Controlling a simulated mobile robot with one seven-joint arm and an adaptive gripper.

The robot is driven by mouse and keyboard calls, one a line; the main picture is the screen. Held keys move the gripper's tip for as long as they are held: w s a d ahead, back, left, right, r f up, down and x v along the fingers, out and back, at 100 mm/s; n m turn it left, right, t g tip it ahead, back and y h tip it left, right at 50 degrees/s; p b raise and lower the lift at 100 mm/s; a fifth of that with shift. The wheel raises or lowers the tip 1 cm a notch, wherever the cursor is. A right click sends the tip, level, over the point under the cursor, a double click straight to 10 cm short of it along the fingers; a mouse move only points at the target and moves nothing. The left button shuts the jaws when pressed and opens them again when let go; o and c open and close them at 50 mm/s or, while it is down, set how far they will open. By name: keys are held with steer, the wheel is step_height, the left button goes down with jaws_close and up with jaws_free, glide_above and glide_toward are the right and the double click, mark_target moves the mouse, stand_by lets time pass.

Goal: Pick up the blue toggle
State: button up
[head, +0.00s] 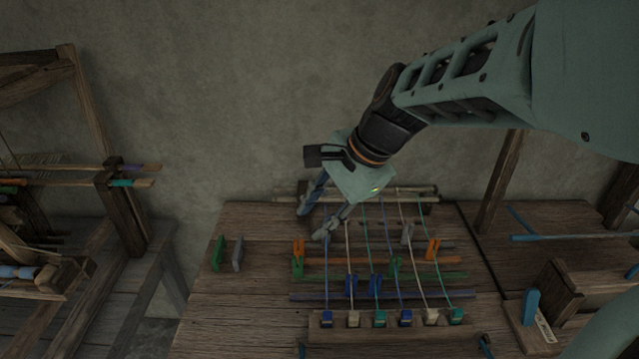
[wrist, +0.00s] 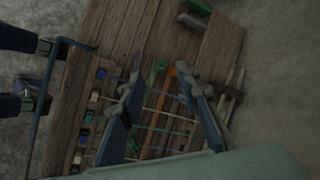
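Two upright blue toggles stand side by side on the loom's table in the head view, the left one (head: 350,286) and the right one (head: 375,285), among the strings near a dark blue bar. I cannot tell which one the task means. My gripper (head: 314,222) is above the back left part of the strings, behind and left of both blue toggles and apart from them. In the wrist view my gripper (wrist: 160,75) has its two fingers spread with nothing held between them. I cannot make out the blue toggles clearly there; a finger may hide them.
Orange toggles stand left (head: 298,247) and right (head: 432,248), with green ones (head: 297,268) (head: 395,266) nearby. A green piece (head: 218,252) and a grey piece (head: 238,254) stand at left. Taut strings run to colored blocks (head: 380,318) in front. The table's front left is clear.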

steer(key=w, duration=0.1)
steer(key=m+g, duration=0.3)
steer(key=m, duration=0.5)
glide_toward(327, 314)
steer(key=x, duration=0.4)
steer(key=shift+s+a+b, duration=0.15)
steer(key=shift+s+b, duration=0.15)
steer(key=shift+b, duration=0.05)
steer(key=shift+w+b+x, duration=0.15)
steer(key=shift+b+x, duration=0.15)
steer(key=shift+x, duration=1.2)
steer(key=shift+w+b+x, duration=0.15)
steer(key=shift+b+x, duration=0.15)
steer(key=shift+x, duration=1.25)
jaws_close()
